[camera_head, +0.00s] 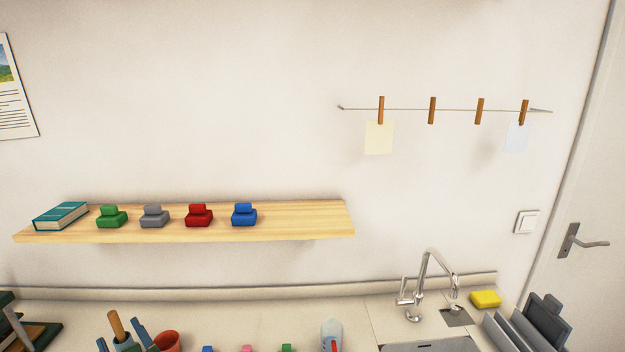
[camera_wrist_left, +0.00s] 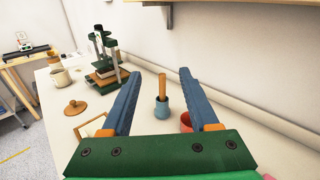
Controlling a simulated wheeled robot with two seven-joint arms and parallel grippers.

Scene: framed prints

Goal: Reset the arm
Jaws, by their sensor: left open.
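My left gripper (camera_head: 121,333) shows at the bottom left of the head view, low over the counter. In the left wrist view its two blue fingers (camera_wrist_left: 159,74) are spread apart with nothing held between them. Beyond the gap stands a blue cup (camera_wrist_left: 163,109) with a wooden handle (camera_wrist_left: 162,86) upright in it. A red cup (camera_wrist_left: 186,121) is partly hidden behind the finger at right. My right gripper is in neither view.
A line above right carries clothespins (camera_head: 432,110) and two papers. The counter (camera_head: 70,307) has a faucet (camera_head: 424,285), a yellow sponge (camera_head: 485,298) and a green press-like stand (camera_wrist_left: 108,55).

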